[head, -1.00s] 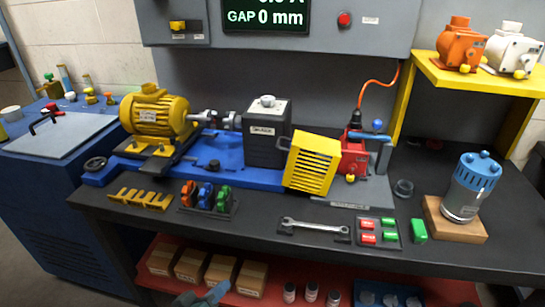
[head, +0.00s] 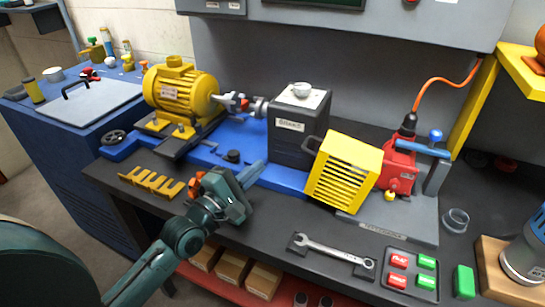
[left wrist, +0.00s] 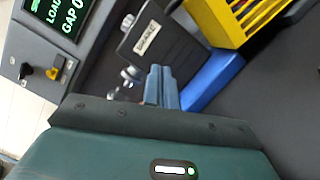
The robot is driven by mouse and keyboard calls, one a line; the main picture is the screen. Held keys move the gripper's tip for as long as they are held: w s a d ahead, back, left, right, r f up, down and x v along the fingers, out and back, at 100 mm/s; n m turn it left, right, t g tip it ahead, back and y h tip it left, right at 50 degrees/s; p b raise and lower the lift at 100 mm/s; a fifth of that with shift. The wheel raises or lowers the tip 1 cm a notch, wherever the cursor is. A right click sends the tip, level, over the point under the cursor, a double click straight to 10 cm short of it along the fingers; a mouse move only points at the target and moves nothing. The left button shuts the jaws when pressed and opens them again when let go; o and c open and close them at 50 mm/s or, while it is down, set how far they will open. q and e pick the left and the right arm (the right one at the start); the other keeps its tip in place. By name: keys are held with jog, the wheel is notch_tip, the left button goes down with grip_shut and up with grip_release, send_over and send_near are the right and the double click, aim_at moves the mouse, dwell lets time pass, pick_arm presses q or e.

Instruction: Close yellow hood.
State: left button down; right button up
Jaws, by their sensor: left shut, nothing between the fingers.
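The yellow hood (head: 345,172), a slatted box with a dark handle on its left side, sits tilted at the right end of the blue base (head: 205,150), beside the dark tagged block (head: 297,125). It also shows at the top right of the left wrist view (left wrist: 235,18). The coupling (head: 240,102) between the yellow motor (head: 180,92) and the block is uncovered. My left gripper (head: 255,170) is shut and empty, in front of the blue base and left of the hood, apart from it. Its fingers show together in the left wrist view (left wrist: 161,85). My right gripper is not in view.
A red box (head: 398,170) with an orange cable stands right of the hood. A wrench (head: 333,254) and red and green blocks (head: 410,270) lie in front. A yellow toothed rack (head: 150,184) lies at the left front edge. Bare bench shows between gripper and wrench.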

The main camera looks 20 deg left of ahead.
pick_arm(q)
jog(key=x, duration=0.8)
jog(key=shift+w+d+r+p, duration=0.1)
jog(key=shift+w+r+p, duration=0.1)
jog(key=shift+p, duration=0.2)
jog(key=shift+d+r+p, duration=0.25)
jog(key=shift+d+p, duration=0.05)
jog(key=shift+d, duration=0.3)
jog(key=shift+d+r+p, duration=0.2)
jog(key=shift+d+p, duration=0.05)
jog(key=shift+d, duration=0.35)
jog(key=shift+s+d+r, duration=0.1)
jog(key=shift+d+r, duration=0.1)
jog(key=shift+d, duration=0.45)
jog(key=shift+r, duration=0.1)
